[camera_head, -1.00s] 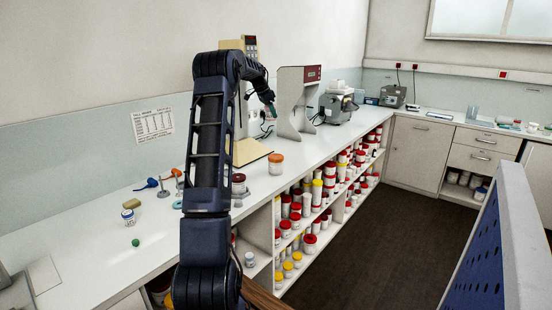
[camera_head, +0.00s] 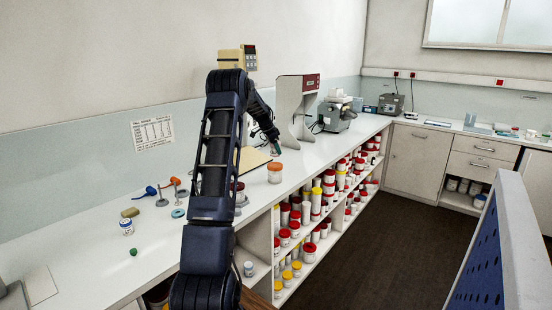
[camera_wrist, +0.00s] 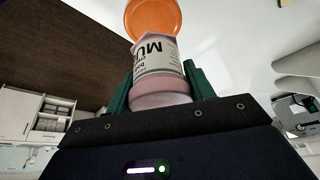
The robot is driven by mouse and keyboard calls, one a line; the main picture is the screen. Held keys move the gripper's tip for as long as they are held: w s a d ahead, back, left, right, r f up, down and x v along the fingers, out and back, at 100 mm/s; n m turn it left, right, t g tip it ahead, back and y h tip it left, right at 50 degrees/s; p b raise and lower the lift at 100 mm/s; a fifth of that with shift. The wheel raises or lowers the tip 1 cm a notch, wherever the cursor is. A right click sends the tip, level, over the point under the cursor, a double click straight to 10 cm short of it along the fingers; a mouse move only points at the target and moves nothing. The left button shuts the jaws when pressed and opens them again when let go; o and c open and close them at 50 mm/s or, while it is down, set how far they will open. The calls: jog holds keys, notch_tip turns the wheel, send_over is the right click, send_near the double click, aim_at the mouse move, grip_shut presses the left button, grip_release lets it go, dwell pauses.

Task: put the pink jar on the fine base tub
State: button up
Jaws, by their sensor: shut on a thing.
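The pink jar (camera_wrist: 158,92) is between the green fingers of my gripper (camera_wrist: 162,84) in the wrist view. It has a white label with dark lettering, only partly readable. In the head view my gripper (camera_head: 274,147) is over the counter, and the jar is too small there to make out clearly. A white tub with an orange lid (camera_head: 275,172) stands on the counter just below my gripper. Its orange lid (camera_wrist: 153,17) shows beyond the jar in the wrist view. The jar appears apart from it. I cannot read whether this is the fine base tub.
The white counter (camera_head: 110,262) runs along the wall. A grey-and-red machine (camera_head: 297,105) stands behind my gripper, with a yellowish board nearby. A blue-labelled jar (camera_head: 127,227) and small tools lie at left. Shelves below hold many lidded tubs.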

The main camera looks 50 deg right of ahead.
aim_at(276, 156)
jog(key=shift+f, duration=2.5)
jog(key=shift+f, duration=0.15)
jog(key=o, duration=1)
jog(key=v, duration=1.2)
